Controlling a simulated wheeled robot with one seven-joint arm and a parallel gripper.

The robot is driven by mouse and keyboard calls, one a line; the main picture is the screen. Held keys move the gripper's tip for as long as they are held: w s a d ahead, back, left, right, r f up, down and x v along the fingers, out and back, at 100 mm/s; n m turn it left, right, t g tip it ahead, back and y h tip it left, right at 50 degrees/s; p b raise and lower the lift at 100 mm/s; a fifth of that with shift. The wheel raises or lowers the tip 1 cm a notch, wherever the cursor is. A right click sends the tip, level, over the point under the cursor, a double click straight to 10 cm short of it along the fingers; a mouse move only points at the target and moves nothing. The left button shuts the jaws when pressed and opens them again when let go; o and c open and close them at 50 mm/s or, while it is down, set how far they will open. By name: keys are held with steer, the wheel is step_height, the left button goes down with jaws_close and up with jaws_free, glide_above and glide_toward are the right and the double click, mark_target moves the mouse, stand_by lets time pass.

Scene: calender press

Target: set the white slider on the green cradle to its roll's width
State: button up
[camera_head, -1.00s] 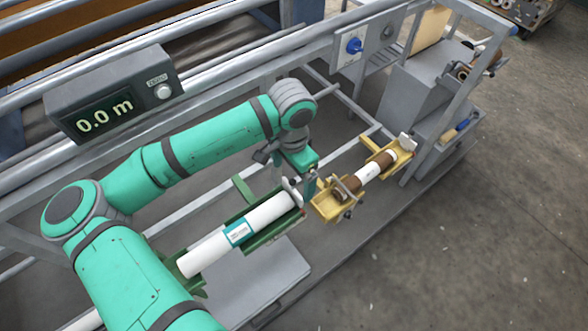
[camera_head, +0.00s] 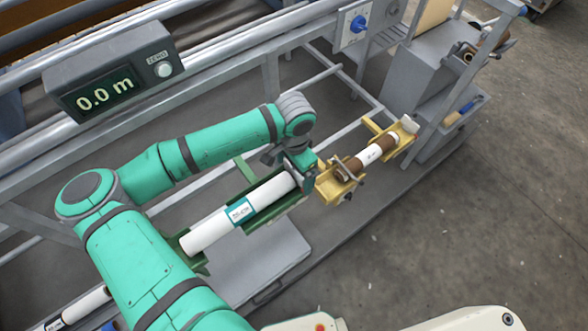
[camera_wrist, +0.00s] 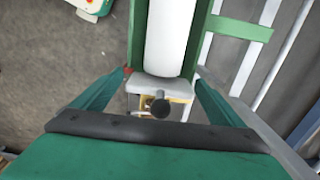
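The green cradle (camera_head: 275,222) holds a white roll (camera_head: 213,228) with a teal label, lying lengthwise. My gripper (camera_head: 306,184) is at the roll's far right end, where it hides the white slider in the head view. In the wrist view the white slider (camera_wrist: 143,86) is a pale plate across the roll's end, with a dark round knob (camera_wrist: 160,108) in front of it. My gripper's fingers (camera_wrist: 160,76) are apart, one on each side of the slider plate. I cannot tell whether they touch its edges. The roll (camera_wrist: 170,40) also shows beyond the slider.
A yellow cradle (camera_head: 328,188) with a brown roll (camera_head: 385,142) stands close to the right of my gripper. A display (camera_head: 112,92) reads 0.0 m. Frame rails run behind the arm. Open floor (camera_head: 500,200) lies to the right.

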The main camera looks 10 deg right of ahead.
mark_target(269, 188)
steer(key=c, duration=1)
steer(key=shift+s+a, duration=0.25)
steer(key=shift+a, duration=0.35)
steer(key=shift+s+a, duration=0.25)
steer(key=shift+a, duration=0.4)
steer(key=shift+s+a, duration=0.25)
steer(key=shift+a, duration=0.35)
steer(key=shift+s+a, duration=0.25)
steer(key=shift+a, duration=0.4)
steer(key=shift+s+a, duration=0.25)
steer(key=shift+a, duration=0.35)
steer(key=shift+s+a, duration=0.25)
steer(key=shift+a, duration=0.4)
steer(key=shift+s+a, duration=0.1)
steer(key=shift+a, duration=0.15)
steer(key=o, duration=1.2)
steer(key=shift+r, duration=0.1)
